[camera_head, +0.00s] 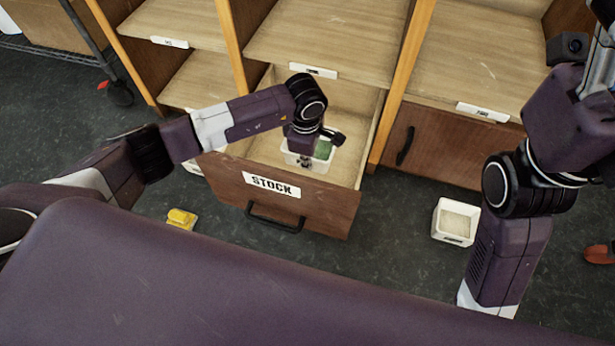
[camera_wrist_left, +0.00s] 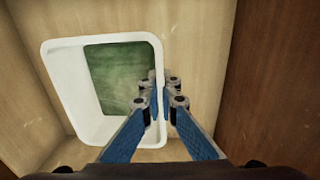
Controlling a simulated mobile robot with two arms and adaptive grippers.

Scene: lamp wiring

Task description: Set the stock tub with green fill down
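The white stock tub with green fill (camera_head: 323,152) is inside the open drawer marked STOCK (camera_head: 325,212). In the left wrist view the tub (camera_wrist_left: 62,75) shows its green fill (camera_wrist_left: 115,80) low inside it. My left gripper (camera_wrist_left: 162,100) is shut on the tub's right wall, one blue finger inside and one outside. In the head view my left gripper (camera_head: 300,157) points down into the drawer. I cannot tell whether the tub touches the drawer floor. Part of my right gripper (camera_head: 600,62) shows at the upper right edge; its fingers are not visible.
A white tub with pale fill (camera_head: 457,220) stands on the floor at the right. A yellow object (camera_head: 181,218) lies on the floor left of the drawer. Shelves (camera_head: 330,40) rise behind the drawer. A closed drawer (camera_head: 440,145) is to the right. The STOCK drawer's walls surround the held tub.

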